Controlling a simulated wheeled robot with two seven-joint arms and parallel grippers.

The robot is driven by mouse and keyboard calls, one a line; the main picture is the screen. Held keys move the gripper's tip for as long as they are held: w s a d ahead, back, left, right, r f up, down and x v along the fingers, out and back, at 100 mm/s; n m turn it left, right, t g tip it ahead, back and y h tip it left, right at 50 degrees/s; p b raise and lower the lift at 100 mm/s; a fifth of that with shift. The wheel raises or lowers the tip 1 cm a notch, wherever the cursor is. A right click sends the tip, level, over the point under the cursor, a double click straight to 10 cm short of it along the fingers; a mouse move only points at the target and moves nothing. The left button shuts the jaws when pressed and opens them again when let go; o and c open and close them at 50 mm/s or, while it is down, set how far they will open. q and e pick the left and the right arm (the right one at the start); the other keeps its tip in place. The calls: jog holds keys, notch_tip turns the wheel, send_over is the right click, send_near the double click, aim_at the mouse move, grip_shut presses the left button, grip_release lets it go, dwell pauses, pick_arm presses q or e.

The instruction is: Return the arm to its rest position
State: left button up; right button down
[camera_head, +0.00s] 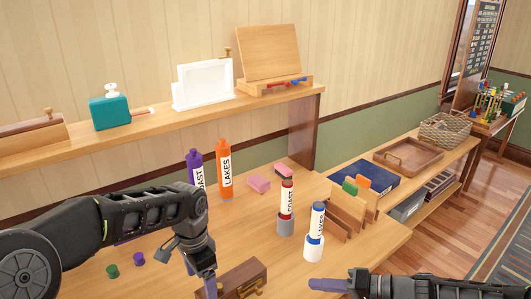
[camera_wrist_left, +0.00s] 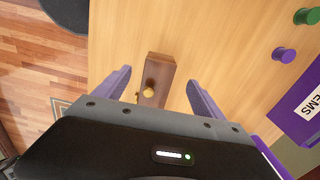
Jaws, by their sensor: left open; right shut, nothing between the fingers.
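My left gripper (camera_head: 199,278) hangs over the front of the desk, fingers pointing down. In the left wrist view its fingers (camera_wrist_left: 157,90) are apart with nothing gripped; a small dark wooden box with a brass knob (camera_wrist_left: 154,80) shows in the gap beyond them. The box (camera_head: 243,279) lies just right of this gripper in the head view. My right gripper (camera_head: 322,284) comes in at the bottom right, low near the desk's front edge. Its fingers are together and hold nothing. Much of the left arm crosses the desk's left side and hides part of it.
Purple (camera_head: 195,168) and orange (camera_head: 224,170) tubes stand at the desk's back. A red tube (camera_head: 287,196) stands in a grey holder, a blue-and-white tube (camera_head: 317,222) in a white one. Green (camera_head: 112,271) and purple (camera_head: 138,258) pegs stand left. Wooden dividers (camera_head: 349,211) are right.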

pick_arm(q)
jog(key=shift+r, duration=0.8)
